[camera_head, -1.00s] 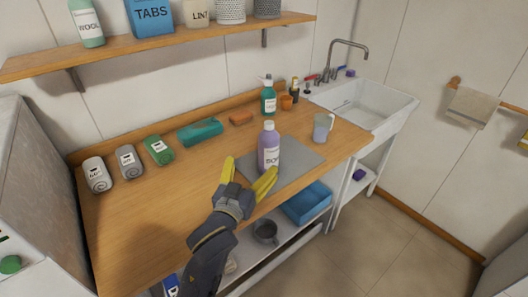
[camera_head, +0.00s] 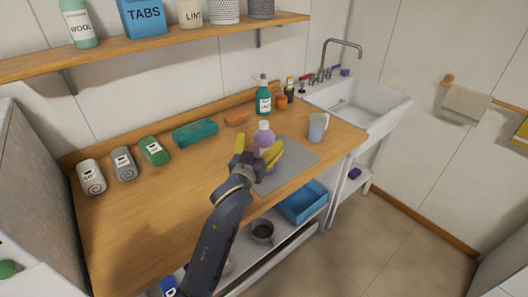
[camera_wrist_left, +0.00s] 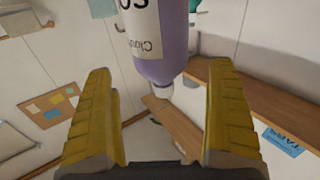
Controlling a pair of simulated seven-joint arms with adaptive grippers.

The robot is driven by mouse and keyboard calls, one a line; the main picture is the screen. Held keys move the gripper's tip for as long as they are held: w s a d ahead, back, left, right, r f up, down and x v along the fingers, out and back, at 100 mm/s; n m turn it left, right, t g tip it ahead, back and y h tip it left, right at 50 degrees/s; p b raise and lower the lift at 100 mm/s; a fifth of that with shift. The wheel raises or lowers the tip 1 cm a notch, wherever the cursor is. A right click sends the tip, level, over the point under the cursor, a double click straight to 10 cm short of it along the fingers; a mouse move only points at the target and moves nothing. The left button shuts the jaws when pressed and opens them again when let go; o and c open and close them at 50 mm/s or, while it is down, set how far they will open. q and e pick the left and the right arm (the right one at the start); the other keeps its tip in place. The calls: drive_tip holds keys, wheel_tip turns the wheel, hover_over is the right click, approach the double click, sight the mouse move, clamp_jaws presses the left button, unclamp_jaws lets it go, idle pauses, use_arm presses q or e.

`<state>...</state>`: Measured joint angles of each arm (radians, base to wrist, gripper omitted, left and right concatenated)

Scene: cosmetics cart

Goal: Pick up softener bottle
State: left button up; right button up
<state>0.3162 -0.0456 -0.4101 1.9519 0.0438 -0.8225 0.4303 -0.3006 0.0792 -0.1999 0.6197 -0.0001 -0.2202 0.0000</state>
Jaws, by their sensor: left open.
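The softener bottle (camera_head: 264,136) is purple with a pale cap and stands on the grey mat (camera_head: 298,165) on the wooden counter. My left gripper (camera_head: 257,148) has its yellow fingers spread, one on each side of the bottle in the head view, partly hiding its lower body and label. In the left wrist view the bottle (camera_wrist_left: 160,45) appears inverted, label showing, in the gap between the open fingers (camera_wrist_left: 160,72). I cannot tell whether either finger touches it. My right gripper is not in view.
Rolled towels (camera_head: 153,151) and a teal pack (camera_head: 195,132) lie to the left. The counter's left middle is clear. A sink (camera_head: 358,102) is at the right.

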sight(264, 135)
use_arm(q)
drive_tip(key=shift+x, duration=2.3)
drive_tip(key=shift+c, duration=0.4)
drive_tip(key=c, duration=1.6)
